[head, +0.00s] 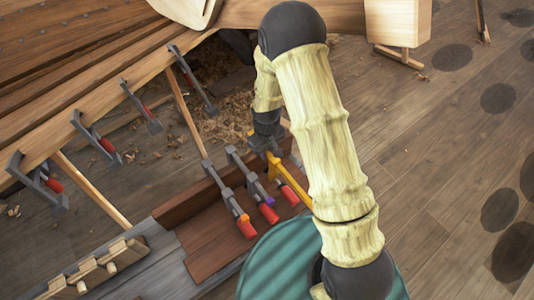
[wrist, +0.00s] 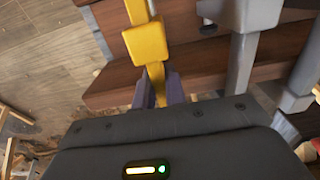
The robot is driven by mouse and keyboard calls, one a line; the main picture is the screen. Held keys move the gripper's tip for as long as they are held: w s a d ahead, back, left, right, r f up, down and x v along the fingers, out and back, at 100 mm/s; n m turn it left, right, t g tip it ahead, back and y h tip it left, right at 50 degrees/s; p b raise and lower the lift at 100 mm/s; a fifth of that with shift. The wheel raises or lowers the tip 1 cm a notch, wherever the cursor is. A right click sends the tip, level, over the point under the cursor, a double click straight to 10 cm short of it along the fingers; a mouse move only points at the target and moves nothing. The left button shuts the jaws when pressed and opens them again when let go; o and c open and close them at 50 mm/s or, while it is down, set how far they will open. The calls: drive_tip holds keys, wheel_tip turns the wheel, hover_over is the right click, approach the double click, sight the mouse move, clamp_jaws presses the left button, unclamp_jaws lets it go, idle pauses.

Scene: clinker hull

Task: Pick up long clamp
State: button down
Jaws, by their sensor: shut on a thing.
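The long yellow clamp (head: 291,183) has a yellow bar and jaw and a red handle, and it lies among grey clamps over a brown wooden tray. My gripper (head: 268,146) is at its upper end, partly hidden by my arm. In the wrist view my gripper (wrist: 159,92) is shut on the yellow bar, and the yellow sliding jaw (wrist: 147,42) shows just beyond the fingers. I cannot tell whether the clamp is lifted clear of the tray.
Two grey clamps (head: 232,191) with red handles lie close to the left of the yellow one. The brown tray (head: 205,240) stands beside a green round top (head: 275,265). Several clamps hang along the hull plank (head: 85,95).

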wheel_tip(320, 180, up, 17)
drive_tip(key=p, duration=0.2)
idle(0.8)
